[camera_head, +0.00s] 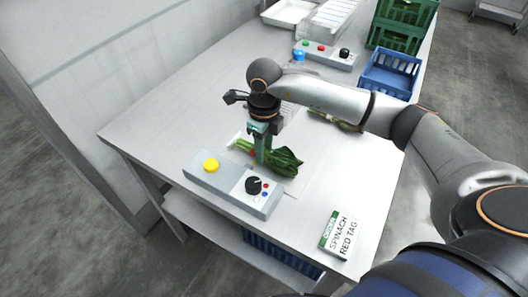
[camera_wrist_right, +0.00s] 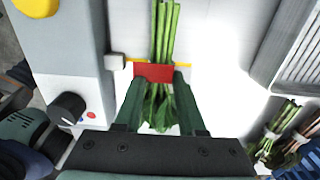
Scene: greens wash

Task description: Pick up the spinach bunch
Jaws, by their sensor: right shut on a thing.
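The spinach bunch (camera_head: 280,160) has dark green leaves and pale green stems and lies on the white table behind the grey control box. In the right wrist view the bunch (camera_wrist_right: 165,40) runs between my fingers, with a red tag (camera_wrist_right: 153,72) around its stems. My right gripper (camera_head: 262,158) points down over the bunch and is shut on it. In the right wrist view the gripper's green fingers (camera_wrist_right: 154,90) stand on both sides of the stems. The leaf ends are partly hidden by the gripper. My left gripper is in neither view.
A control box (camera_head: 230,188) with a yellow button and black knob stands close in front of the bunch. A sign reading "SPINACH RED TAG" (camera_head: 340,236) lies at the front right. Another bunch (camera_head: 335,120), a blue crate (camera_head: 390,74) and green crates (camera_head: 398,30) are farther back.

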